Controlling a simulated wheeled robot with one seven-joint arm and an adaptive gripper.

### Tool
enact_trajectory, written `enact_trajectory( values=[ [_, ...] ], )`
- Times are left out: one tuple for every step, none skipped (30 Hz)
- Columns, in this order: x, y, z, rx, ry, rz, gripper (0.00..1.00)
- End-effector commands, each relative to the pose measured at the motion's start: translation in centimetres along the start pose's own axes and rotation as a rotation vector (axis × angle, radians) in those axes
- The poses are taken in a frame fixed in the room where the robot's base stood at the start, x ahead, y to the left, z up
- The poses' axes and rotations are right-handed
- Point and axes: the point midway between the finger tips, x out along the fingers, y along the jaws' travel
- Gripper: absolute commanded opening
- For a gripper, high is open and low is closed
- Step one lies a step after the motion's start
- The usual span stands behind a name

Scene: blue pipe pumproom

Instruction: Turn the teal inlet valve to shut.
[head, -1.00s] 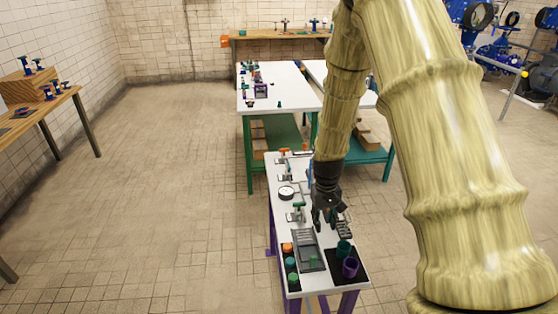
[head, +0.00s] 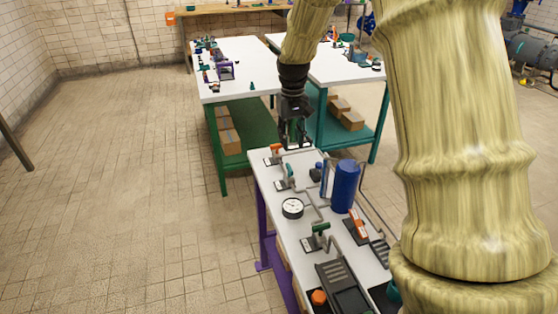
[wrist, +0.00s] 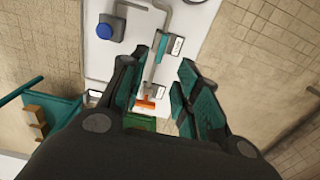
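The teal valve handle (head: 290,170) stands on the pipe line near the far end of the narrow white bench. In the wrist view the teal handle (wrist: 160,46) lies roughly along the pipe, just beyond and between my fingertips, with a small label plate beside it. My gripper (head: 297,143) is above the far end of the bench, pointing down. In the wrist view my gripper (wrist: 158,70) has its fingers spread, with nothing held between them. I see no contact with the handle.
An orange-handled valve (head: 276,149) is close to my gripper. A round gauge (head: 292,208), a green-handled valve (head: 320,230), a blue tank (head: 346,186) and another orange handle (head: 357,224) stand nearer. A larger white table (head: 235,85) is behind. The floor at left is clear.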

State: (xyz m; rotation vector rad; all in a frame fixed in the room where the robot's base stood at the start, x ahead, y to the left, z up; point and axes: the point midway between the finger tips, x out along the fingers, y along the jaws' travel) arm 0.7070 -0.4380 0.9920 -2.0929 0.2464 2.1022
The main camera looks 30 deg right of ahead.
Motion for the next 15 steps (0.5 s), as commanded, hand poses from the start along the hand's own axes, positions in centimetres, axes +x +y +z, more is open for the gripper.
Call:
enact_trajectory(
  values=[
    [0.1, -0.1, 0.0, -0.001, -0.001, -0.001, 0.32],
    [0.2, -0.1, 0.0, -0.001, -0.001, -0.001, 0.32],
    [0.4, -0.1, -0.1, -0.002, -0.002, -0.001, 0.32],
    [0.7, -0.2, 0.0, -0.002, -0.003, -0.001, 0.32],
    [1.0, -0.2, 0.0, -0.002, -0.004, -0.001, 0.32],
    [1.4, -0.2, 0.0, -0.002, -0.004, -0.001, 0.32],
    [1.8, -0.2, 0.0, -0.002, -0.004, -0.001, 0.32],
    [2.2, -0.2, 0.0, -0.002, -0.003, -0.001, 0.32],
    [2.9, -0.1, 0.0, -0.002, -0.005, -0.001, 0.32],
    [3.4, -0.1, 0.0, -0.001, -0.005, -0.001, 0.32],
    [3.9, -0.1, 0.0, -0.001, -0.004, -0.001, 0.32],
    [4.5, 0.0, 0.0, 0.0, -0.004, -0.001, 0.32],
    [5.1, 0.0, 0.1, 0.0, -0.005, -0.001, 0.32],
    [5.6, 0.0, 0.1, 0.001, -0.004, -0.001, 0.32],
    [6.2, 0.1, 0.1, 0.001, -0.004, -0.001, 0.32]
  ],
)
